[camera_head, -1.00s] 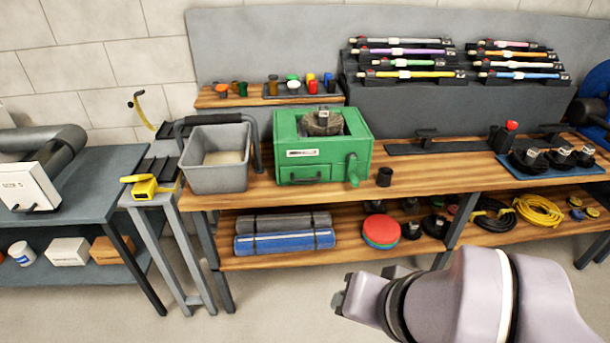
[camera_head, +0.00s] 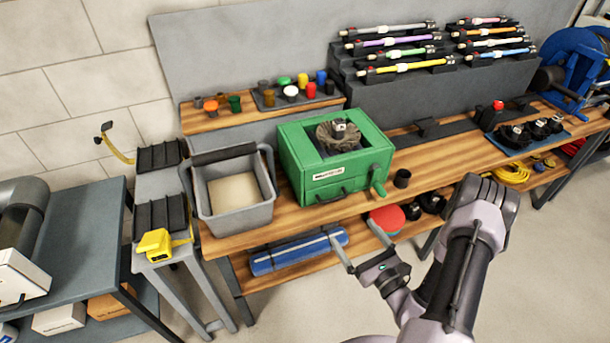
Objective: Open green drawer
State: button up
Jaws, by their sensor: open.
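The green box (camera_head: 302,155) stands on the wooden bench, with a dark round brush and a grey metal piece in its open top. Its green drawer (camera_head: 337,189) is low on the front face, below a white label, with a dark handle. The drawer looks shut. A green lever sticks out at the box's right front corner. My gripper (camera_head: 357,245) is in front of the bench, below and slightly right of the drawer, apart from it. Its two fingers are spread, pointing up toward the bench, with nothing between them.
A grey bin (camera_head: 238,212) stands left of the green box. A red disc (camera_head: 387,218) and a blue roll (camera_head: 285,255) lie on the lower shelf behind my gripper. The floor in front is clear.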

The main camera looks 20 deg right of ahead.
aim_at(335, 198)
jog(key=w+f+b, duration=0.1)
jog(key=w, duration=0.4)
jog(key=w+m+h+b, duration=0.1)
jog(key=w, duration=0.4)
jog(key=w+f+h+b, duration=0.1)
jog(key=w, duration=0.5)
jog(key=shift+w+d+f+m, duration=0.1)
jog(key=shift+d+f+m, duration=0.2)
jog(key=shift+d+f, duration=0.05)
jog(key=shift+c, duration=0.2)
